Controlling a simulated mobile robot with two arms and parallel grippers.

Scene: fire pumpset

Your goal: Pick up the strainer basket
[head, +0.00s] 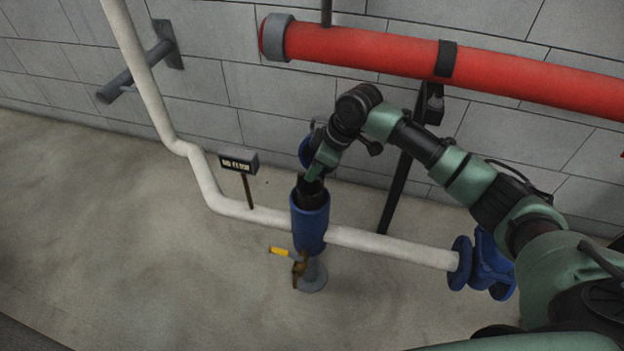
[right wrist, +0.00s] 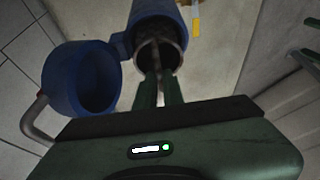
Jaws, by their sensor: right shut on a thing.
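The blue strainer housing (head: 310,225) stands upright in the white pipe run, with its top open. Its round blue lid (right wrist: 85,78) is swung aside to the left in the right wrist view. My right gripper (head: 312,185) reaches down into the mouth of the housing. In the right wrist view the right gripper's fingers (right wrist: 158,85) are close together at the opening, shut on a thin upright part of the strainer basket (right wrist: 154,55). The rest of the basket sits inside the housing and is mostly hidden. My left gripper is not in view.
A yellow-handled valve (head: 298,264) sits low on the housing. A small sign (head: 238,162) on a post stands to the left. A thick red pipe (head: 370,50) runs along the wall above my right arm. The floor at left is clear.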

